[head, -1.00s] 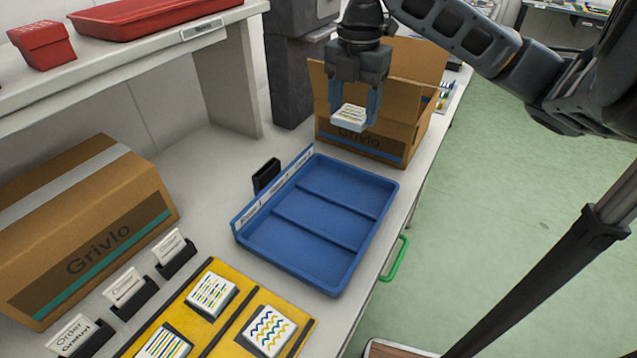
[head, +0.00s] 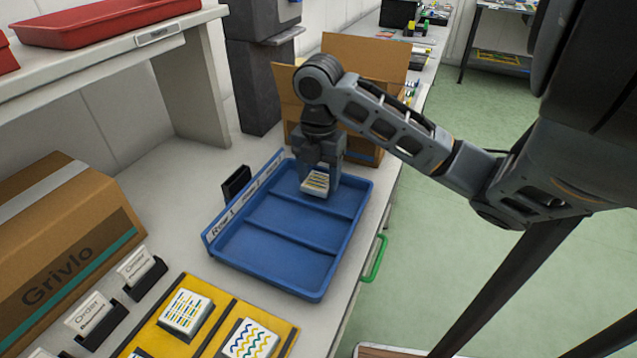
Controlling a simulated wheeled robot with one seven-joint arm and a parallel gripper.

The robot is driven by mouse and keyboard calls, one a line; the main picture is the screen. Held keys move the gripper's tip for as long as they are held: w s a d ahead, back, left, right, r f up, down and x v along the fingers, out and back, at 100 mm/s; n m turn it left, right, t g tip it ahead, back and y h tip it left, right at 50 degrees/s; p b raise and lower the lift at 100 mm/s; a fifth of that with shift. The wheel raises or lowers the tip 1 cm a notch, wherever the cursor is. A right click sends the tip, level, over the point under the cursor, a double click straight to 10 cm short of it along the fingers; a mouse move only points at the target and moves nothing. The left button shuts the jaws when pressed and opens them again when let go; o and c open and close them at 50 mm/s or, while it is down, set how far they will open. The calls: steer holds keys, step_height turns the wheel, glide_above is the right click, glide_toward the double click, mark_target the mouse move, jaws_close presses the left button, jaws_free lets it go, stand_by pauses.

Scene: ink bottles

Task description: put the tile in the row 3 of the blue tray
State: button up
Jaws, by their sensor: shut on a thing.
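The blue tray (head: 268,250) lies on the white bench, split by two dividers into three rows. A label strip on its left wall reads "Row 1" at the near end; the farther labels are too small to read surely. My gripper (head: 320,177) points down over the far row and is shut on a white tile (head: 314,184) with yellow and dark stripes. The tile looks level and within the far row's outline. I cannot tell whether it touches the tray floor.
An open cardboard box (head: 362,62) stands just behind the tray. A yellow board (head: 160,342) with patterned tiles lies in front. A small black holder (head: 236,184) is beside the tray's left wall. A closed cardboard box (head: 62,235) and card holders stand at left.

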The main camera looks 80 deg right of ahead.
steer(key=shift+f, duration=0.95)
steer(key=shift+f, duration=0.1)
steer(key=o, duration=1.1)
